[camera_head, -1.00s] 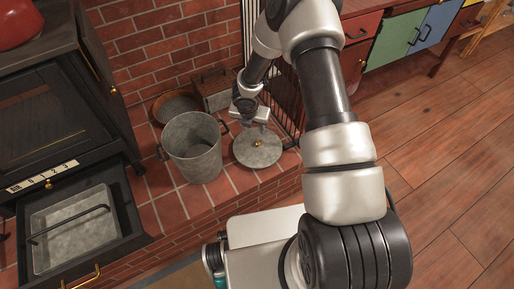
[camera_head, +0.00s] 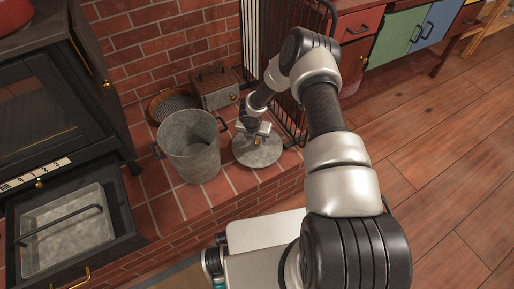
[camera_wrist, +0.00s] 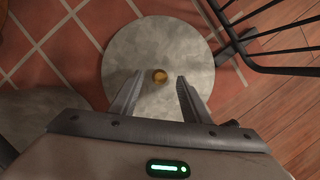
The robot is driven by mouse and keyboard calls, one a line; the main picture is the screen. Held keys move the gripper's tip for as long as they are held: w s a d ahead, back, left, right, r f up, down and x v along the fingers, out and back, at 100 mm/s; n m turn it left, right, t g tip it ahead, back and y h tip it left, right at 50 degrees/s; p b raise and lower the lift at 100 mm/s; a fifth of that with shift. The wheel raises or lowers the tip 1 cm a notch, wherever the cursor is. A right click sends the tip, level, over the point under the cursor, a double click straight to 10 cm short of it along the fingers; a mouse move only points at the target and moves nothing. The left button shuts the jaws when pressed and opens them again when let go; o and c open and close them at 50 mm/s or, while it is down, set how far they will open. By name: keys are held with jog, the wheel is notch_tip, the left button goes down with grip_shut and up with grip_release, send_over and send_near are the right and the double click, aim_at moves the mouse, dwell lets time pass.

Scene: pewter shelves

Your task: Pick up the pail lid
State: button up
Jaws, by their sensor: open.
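My gripper (camera_wrist: 158,82) is open and empty, above the lid. In the head view my gripper (camera_head: 257,141) covers part of the lid and hides the knob area.
A black metal fire screen (camera_head: 284,105) stands close on the lid's right. A metal box (camera_head: 216,90) and a round pan (camera_head: 172,104) sit behind the pail. A black stove (camera_head: 45,100) with its drawer (camera_head: 128,236) pulled out is at left. The hearth's front edge is near the lid.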

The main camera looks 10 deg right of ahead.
jog(key=shift+x, duration=0.85)
grip_shut()
jog(key=shift+r, duration=0.1)
